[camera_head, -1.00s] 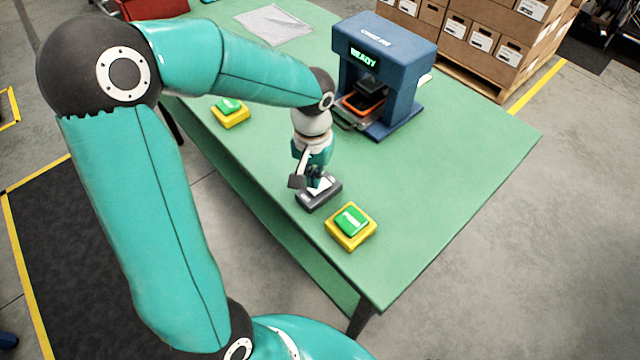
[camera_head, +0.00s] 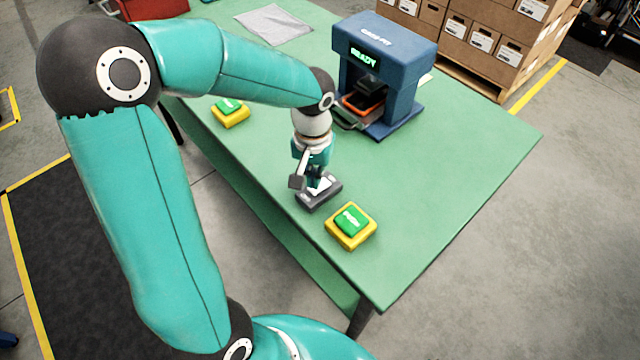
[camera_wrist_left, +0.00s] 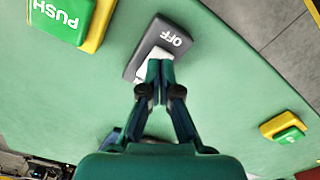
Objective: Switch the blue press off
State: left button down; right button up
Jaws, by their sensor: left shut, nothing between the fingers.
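The blue press (camera_head: 388,62) stands on the green table, its small display lit with READY. A dark grey switch box (camera_head: 318,194) with a white rocker sits near the table's front edge. In the left wrist view the switch box (camera_wrist_left: 160,45) shows the word OFF at one end. My left gripper (camera_head: 316,184) points down at the switch; its fingers are shut and empty. In the wrist view the fingertips (camera_wrist_left: 160,68) overlap the white rocker and partly hide it. I cannot tell whether they touch it. My right gripper is not in view.
Two yellow boxes with green push buttons flank the switch: one nearer (camera_head: 351,226), one farther left (camera_head: 230,112). A grey sheet (camera_head: 273,24) lies at the back of the table (camera_head: 450,150). Cartons (camera_head: 480,38) stand behind. The table's right side is clear.

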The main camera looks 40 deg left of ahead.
pick_arm(q)
jog(key=shift+f+b, duration=0.95)
jog(key=shift+f, duration=0.15)
jog(key=shift+r, duration=0.1)
dwell(0.3)
jog(key=shift+r+p, duration=2.7)
jog(key=shift+r, duration=0.8)
jog(key=shift+f, duration=0.1)
